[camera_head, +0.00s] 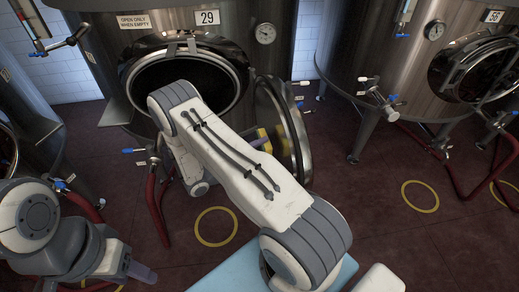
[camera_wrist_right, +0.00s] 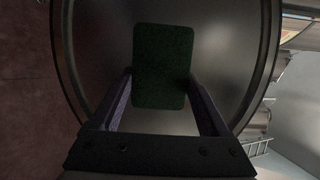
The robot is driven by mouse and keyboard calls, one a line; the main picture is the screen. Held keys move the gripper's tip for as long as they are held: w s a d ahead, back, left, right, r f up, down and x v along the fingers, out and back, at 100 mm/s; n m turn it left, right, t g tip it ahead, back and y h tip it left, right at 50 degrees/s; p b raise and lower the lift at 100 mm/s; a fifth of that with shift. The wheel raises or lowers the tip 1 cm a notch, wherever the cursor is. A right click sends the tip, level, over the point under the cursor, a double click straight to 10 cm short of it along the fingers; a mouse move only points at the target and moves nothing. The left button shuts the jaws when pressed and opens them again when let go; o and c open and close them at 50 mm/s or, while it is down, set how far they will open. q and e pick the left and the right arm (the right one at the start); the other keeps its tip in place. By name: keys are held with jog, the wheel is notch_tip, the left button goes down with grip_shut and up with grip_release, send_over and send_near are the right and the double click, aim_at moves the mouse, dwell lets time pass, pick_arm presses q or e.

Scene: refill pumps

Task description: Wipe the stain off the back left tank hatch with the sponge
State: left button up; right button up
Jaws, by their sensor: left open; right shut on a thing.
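The tank marked 29 (camera_head: 110,60) stands at the back left in the head view. Its round hatch door (camera_head: 296,130) hangs swung open at the right of the dark opening (camera_head: 170,80). The sponge shows a yellow edge (camera_head: 262,133) beside the door's inner face, and a dark green pad (camera_wrist_right: 163,65) in the right wrist view. My right gripper (camera_wrist_right: 162,85) is shut on the sponge, facing the door's metal inner side; whether they touch is unclear. I cannot make out a stain. My left gripper (camera_head: 140,272) is open and empty, low at the left.
My right arm covers part of the tank front. A second tank marked 56 (camera_head: 390,60) stands at the right. Red hoses (camera_head: 153,205) and valves hang below the tanks. Yellow rings (camera_head: 215,226) mark the dark red floor. A light blue surface (camera_head: 220,282) is at the bottom.

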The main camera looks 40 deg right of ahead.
jog(key=shift+s+d, duration=0.2)
jog(key=shift+d, duration=0.3)
jog(key=shift+s+d, duration=0.2)
jog(key=shift+d, duration=0.25)
jog(key=shift+s+p, duration=0.15)
jog(key=shift+p, duration=0.15)
